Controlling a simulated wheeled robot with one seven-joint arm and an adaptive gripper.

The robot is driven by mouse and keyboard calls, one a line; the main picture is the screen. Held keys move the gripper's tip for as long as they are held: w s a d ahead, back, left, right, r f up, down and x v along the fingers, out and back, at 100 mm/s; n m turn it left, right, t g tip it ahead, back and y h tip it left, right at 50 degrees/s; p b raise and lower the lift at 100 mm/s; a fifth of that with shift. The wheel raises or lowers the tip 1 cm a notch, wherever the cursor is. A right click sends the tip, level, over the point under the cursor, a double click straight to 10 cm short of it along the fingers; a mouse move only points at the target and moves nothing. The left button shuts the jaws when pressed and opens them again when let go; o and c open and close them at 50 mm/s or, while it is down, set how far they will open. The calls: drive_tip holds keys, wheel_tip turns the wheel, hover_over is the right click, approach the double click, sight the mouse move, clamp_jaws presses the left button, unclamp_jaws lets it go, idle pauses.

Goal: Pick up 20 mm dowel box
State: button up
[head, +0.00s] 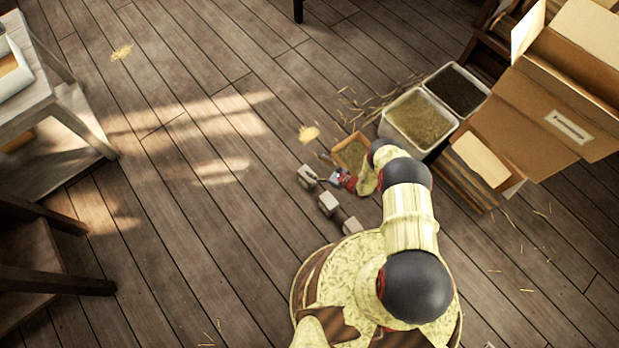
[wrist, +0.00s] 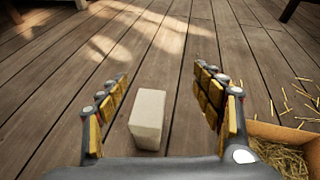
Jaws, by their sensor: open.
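Several small pale boxes stand in a row on the plank floor in the head view: a far one (head: 307,176), a middle one (head: 328,204) and a near one (head: 351,226). No label is readable, so I cannot tell which is the 20 mm dowel box. My gripper (head: 322,176) is low, just right of the far box. In the wrist view my gripper (wrist: 161,78) is open, its fingers spread wide. One upright pale box (wrist: 148,118) shows between the fingers, nearer the left one, with floor visible on both sides. Nothing is held.
A shallow straw-filled tray (head: 352,152) lies right of my gripper; its rim also shows in the wrist view (wrist: 285,132). Beyond are a pale bin (head: 421,118), a dark-filled bin (head: 456,90) and cardboard boxes (head: 545,110). Floor to the left is clear up to a table (head: 30,95).

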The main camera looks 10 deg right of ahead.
drive_tip(key=m+t+h, duration=0.1)
drive_tip(key=m, duration=0.1)
approach(307, 178)
drive_tip(key=w, duration=0.3)
drive_tip(key=shift+h, duration=0.3)
drive_tip(key=b+x, duration=0.3)
drive_tip(key=x, duration=0.4)
drive_tip(key=shift+a+f, duration=0.2)
drive_tip(key=shift+c, duration=0.7)
drive_tip(key=c, duration=1.5)
drive_tip(key=shift+r, duration=0.1)
clamp_jaws()
